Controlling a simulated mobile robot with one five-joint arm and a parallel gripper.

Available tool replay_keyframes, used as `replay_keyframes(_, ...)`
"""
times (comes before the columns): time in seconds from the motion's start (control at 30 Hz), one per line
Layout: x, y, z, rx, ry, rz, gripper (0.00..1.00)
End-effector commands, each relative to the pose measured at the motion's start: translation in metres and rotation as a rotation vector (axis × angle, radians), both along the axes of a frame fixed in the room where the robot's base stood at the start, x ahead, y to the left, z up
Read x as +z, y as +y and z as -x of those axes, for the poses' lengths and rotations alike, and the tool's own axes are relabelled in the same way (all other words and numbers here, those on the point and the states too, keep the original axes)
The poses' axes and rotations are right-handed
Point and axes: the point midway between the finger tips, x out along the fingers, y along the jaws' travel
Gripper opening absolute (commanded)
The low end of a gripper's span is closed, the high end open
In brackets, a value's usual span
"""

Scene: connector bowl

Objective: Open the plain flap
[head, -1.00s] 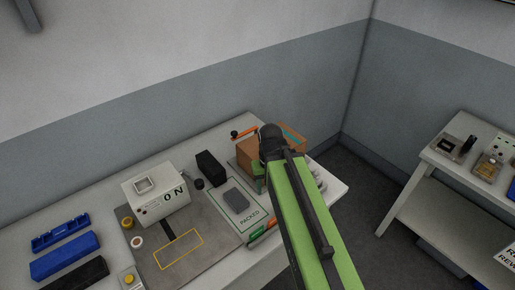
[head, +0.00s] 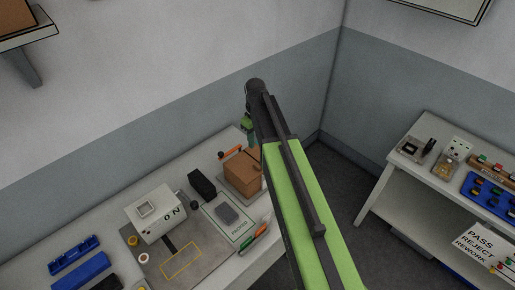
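A brown cardboard box (head: 242,172) stands at the right end of the workbench, partly covered by my arm. Its top is seen at a slant, and I cannot tell the plain flap apart from the rest of it. My gripper (head: 249,138) hangs down from the end of my green and black arm, above and behind the box in the picture. It is small and partly hidden by the arm, so whether its fingers are open or shut does not show. I see nothing clearly held in it.
A black block (head: 202,185), a grey block (head: 228,213) on a PACKED mat and a white machine (head: 155,212) stand to the left. A second table (head: 408,173) is at right.

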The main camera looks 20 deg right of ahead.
Motion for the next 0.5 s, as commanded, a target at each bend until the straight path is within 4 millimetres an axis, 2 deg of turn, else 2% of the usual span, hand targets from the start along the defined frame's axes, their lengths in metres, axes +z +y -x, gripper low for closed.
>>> replay_keyframes(0.03, 0.021, -0.003, 0.001, -0.005, 0.000, 0.000, 0.35)
replay_keyframes(0.13, 0.025, -0.006, 0.002, -0.011, 0.000, 0.000, 0.35)
replay_keyframes(0.37, 0.017, -0.007, 0.002, -0.012, 0.000, 0.000, 0.35)
replay_keyframes(0.5, 0.003, -0.007, 0.002, -0.012, 0.000, 0.000, 0.35)
